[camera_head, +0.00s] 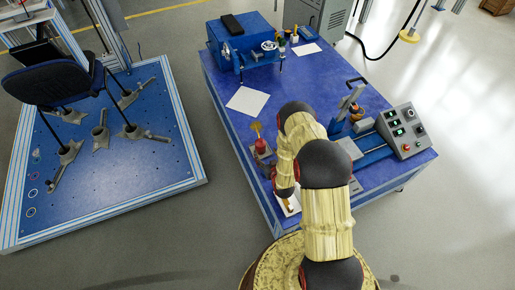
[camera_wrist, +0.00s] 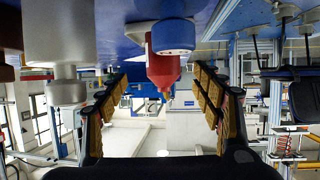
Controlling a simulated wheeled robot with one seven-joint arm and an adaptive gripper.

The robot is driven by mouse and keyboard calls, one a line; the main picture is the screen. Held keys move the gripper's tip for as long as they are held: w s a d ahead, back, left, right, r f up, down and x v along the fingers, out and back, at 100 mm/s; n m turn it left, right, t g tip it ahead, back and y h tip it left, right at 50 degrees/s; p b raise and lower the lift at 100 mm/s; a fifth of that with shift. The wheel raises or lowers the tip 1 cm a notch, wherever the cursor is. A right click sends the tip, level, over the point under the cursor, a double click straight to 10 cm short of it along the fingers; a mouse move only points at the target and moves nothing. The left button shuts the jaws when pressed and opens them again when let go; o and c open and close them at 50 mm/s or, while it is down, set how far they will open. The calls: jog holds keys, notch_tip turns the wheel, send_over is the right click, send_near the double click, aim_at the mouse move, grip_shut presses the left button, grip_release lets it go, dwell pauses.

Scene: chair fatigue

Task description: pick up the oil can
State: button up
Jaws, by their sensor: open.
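The oil can appears to be the small red object (camera_head: 262,147) with a yellowish top, standing near the left front edge of the blue table (camera_head: 228,75). In the wrist view, which looks upside down, a red body with a narrowing tip (camera_wrist: 163,68) shows between and beyond the finger pads. A round blue and white part (camera_wrist: 173,36) overlaps its base end. My gripper (camera_wrist: 160,79) is open, with one ribbed yellow finger on each side and nothing visibly clamped. In the head view my arm hides most of the gripper beside the red object; contact cannot be told.
A grey control box (camera_head: 402,130) and a clamp fixture stand right of my arm. A blue machine (camera_head: 243,45) is at the table's back. White sheets (camera_head: 247,101) lie on the table. A chair (camera_head: 54,82) stands over a blue platform at left. Pale cylinders (camera_wrist: 60,40) crowd the wrist view's left.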

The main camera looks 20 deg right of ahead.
aim_at(262, 148)
jog(key=x, duration=0.2)
jog(key=b+x, duration=0.1)
jog(key=x, duration=0.1)
jog(key=b+x, duration=0.1)
jog(key=x, duration=0.1)
jog(key=shift+w+a, duration=0.25)
jog(key=shift+w, duration=0.1)
jog(key=shift+c, duration=0.8)
jog(key=c, duration=1.5)
jog(key=shift+r, duration=0.1)
